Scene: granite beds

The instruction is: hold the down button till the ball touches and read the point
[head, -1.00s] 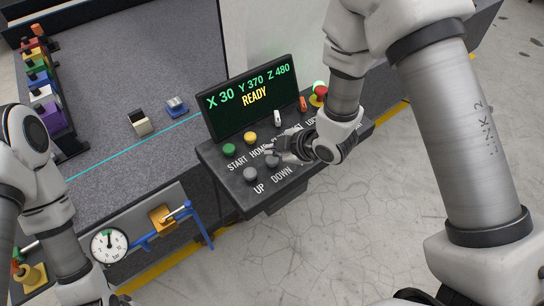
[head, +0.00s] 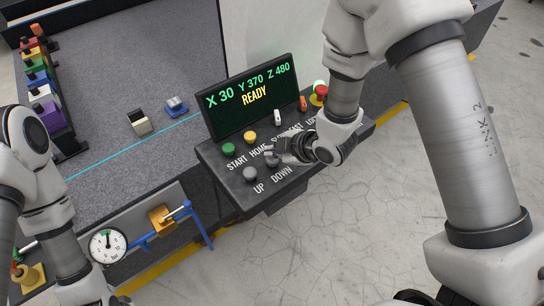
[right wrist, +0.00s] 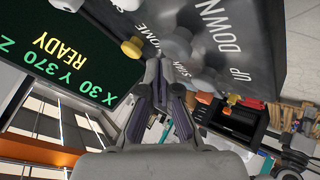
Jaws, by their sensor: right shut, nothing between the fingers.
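The control panel (head: 222,172) stands right of the granite bed. Its grey DOWN button (head: 272,161) is beside the grey UP button (head: 249,174). My right gripper (head: 276,153) is shut and empty, with its tips close above the DOWN button; I cannot tell whether they touch it. The shut fingers also show in the right wrist view (right wrist: 163,85), in front of the panel. The display (head: 252,98) reads X 30 Y 370 Z 480 and READY. No ball can be made out. My left arm is at the left edge, its gripper out of frame.
A green START button (head: 229,149), a yellow HOME button (head: 250,137) and a red stop button (head: 321,91) are on the panel. A dial gauge (head: 107,246) is at the bed's front. A cream block (head: 139,124) and a blue block (head: 176,107) lie on the bed.

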